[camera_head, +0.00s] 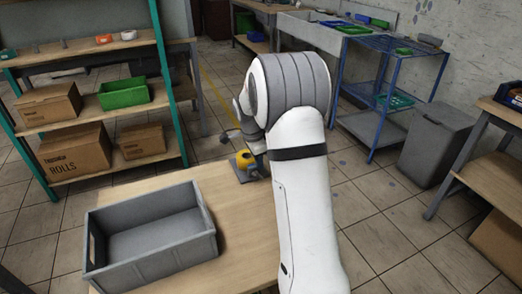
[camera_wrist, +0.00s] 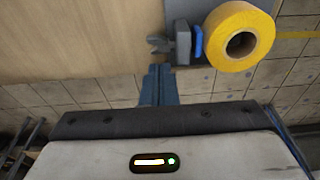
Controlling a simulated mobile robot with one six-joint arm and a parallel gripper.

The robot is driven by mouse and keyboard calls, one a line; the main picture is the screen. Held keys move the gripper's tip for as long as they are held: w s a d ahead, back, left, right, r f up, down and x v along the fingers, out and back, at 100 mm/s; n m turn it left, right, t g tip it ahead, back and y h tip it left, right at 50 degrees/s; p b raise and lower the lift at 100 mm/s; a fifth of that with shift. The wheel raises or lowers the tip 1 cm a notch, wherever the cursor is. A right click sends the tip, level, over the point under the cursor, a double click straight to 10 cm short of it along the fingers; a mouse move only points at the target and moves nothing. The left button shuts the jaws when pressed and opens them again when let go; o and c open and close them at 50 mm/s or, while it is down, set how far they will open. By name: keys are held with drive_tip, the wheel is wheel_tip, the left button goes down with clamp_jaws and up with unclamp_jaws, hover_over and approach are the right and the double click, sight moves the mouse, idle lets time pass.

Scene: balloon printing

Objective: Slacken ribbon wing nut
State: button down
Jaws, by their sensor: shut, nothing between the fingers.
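A yellow ribbon roll (camera_wrist: 262,22) is mounted on a grey holder at the table edge, with a blue piece (camera_wrist: 198,43) beside it. The grey block (camera_wrist: 183,44) of the holder has a small grey wing nut (camera_wrist: 159,44) sticking out on its left. My gripper (camera_wrist: 159,70) is shut and empty, its fingertips just below the wing nut in the wrist view, apart from it as far as I can tell. In the head view the yellow roll (camera_head: 244,159) shows at the table's far edge; my arm hides the gripper and wing nut.
A grey crate (camera_head: 150,268) stands on the wooden table (camera_head: 230,200), left of my arm. A shelf with cardboard boxes (camera_head: 73,148) and a green bin (camera_head: 123,93) is at the left. A blue rack (camera_head: 385,50) and a grey bin (camera_head: 436,142) stand at the right.

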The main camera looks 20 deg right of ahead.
drive_tip(key=shift+a+f, duration=0.65)
drive_tip(key=shift+f, duration=0.2)
